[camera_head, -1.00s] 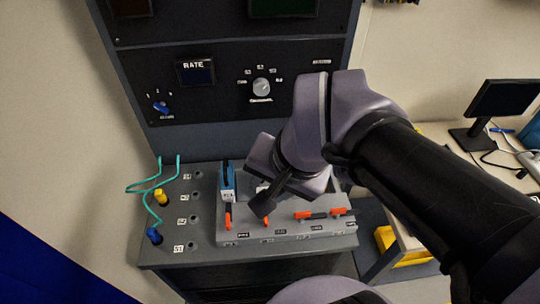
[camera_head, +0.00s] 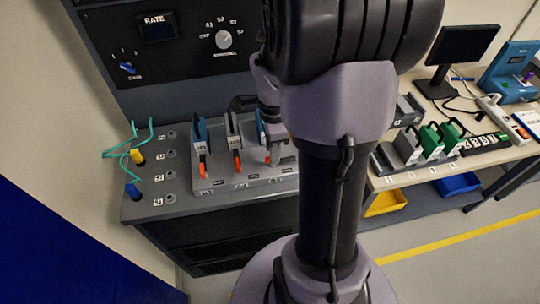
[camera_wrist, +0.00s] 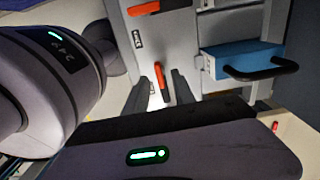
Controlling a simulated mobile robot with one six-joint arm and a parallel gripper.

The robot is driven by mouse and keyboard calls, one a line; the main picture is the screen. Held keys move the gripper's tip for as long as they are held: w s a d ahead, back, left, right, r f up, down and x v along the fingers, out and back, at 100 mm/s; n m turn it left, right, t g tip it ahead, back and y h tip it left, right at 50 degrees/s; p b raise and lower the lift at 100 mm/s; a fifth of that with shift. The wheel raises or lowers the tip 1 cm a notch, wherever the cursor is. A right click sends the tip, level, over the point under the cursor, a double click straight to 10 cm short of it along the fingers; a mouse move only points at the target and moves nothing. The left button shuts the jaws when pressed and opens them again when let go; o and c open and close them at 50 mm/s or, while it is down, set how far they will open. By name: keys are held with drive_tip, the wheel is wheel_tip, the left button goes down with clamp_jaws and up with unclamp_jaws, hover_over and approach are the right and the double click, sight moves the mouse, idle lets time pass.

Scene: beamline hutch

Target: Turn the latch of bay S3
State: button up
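The grey bay rack (camera_head: 240,184) stands on the bench with orange latches along its front. In the head view the left latch (camera_head: 203,166) and middle latch (camera_head: 237,160) point toward the front. My gripper (camera_head: 275,150) is low over the rack, right of the middle latch, partly hidden by my arm. In the wrist view my gripper (camera_wrist: 160,98) is open, its two dark fingers either side of an orange-tipped latch (camera_wrist: 160,80); contact cannot be told. This latch lies crosswise to the neighbouring latch (camera_wrist: 143,8). Bay labels are too small to read.
A blue module with a black handle (camera_wrist: 240,60) sits near the gripper. Blue (camera_head: 200,130) and pale (camera_head: 232,130) modules stand in the rack. Teal cable (camera_head: 122,148) and plugs are at left.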

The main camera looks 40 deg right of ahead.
drive_tip(key=shift+f, duration=0.9)
clamp_jaws()
